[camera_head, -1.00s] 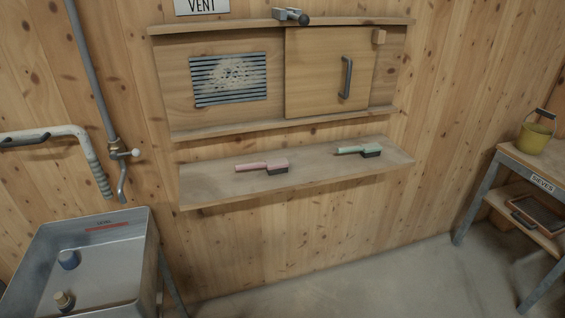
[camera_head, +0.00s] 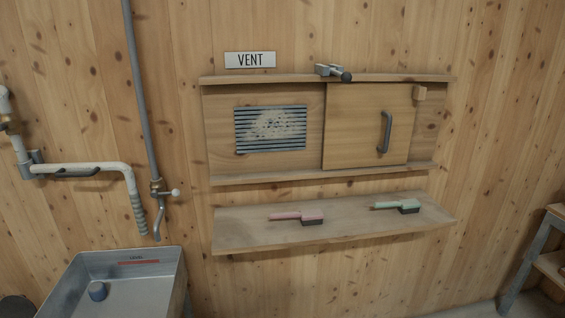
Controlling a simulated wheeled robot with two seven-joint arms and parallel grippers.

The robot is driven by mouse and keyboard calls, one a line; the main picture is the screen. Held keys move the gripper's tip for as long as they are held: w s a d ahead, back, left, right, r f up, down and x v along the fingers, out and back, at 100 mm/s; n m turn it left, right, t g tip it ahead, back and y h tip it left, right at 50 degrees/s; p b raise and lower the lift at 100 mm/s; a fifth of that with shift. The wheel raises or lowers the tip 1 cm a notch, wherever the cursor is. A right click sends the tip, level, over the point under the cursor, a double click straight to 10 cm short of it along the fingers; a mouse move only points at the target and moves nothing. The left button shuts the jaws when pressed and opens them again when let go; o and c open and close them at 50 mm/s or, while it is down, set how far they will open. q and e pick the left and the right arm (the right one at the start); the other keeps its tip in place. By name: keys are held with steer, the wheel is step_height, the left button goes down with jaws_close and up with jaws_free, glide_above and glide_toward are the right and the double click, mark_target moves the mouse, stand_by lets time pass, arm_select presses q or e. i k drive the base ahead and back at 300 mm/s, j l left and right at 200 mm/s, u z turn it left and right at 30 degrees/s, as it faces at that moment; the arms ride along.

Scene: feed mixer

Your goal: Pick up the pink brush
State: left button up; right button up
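The pink brush (camera_head: 297,217) lies on the left half of a wooden shelf (camera_head: 245,237) below the vent panel. Its handle points left and its dark bristles face down at the right end. A green brush (camera_head: 397,206) lies on the same shelf to the right, also with its handle to the left. Neither of my grippers shows in the head view.
Above the shelf are a vent grille (camera_head: 270,129) and a sliding wooden door (camera_head: 365,125) with a dark handle. A metal sink (camera_head: 125,285) stands at lower left, under a white pipe (camera_head: 90,168). A table (camera_head: 530,260) is at the right edge.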

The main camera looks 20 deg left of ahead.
mark_target(312, 217)
steer(key=u, duration=0.35)
steer(key=i+l+u, duration=0.2)
steer(key=l+u, duration=0.2)
steer(key=i+l+u, duration=0.1)
steer(key=l+u, duration=0.7)
steer(key=i+l, duration=0.05)
steer(key=l, duration=0.1)
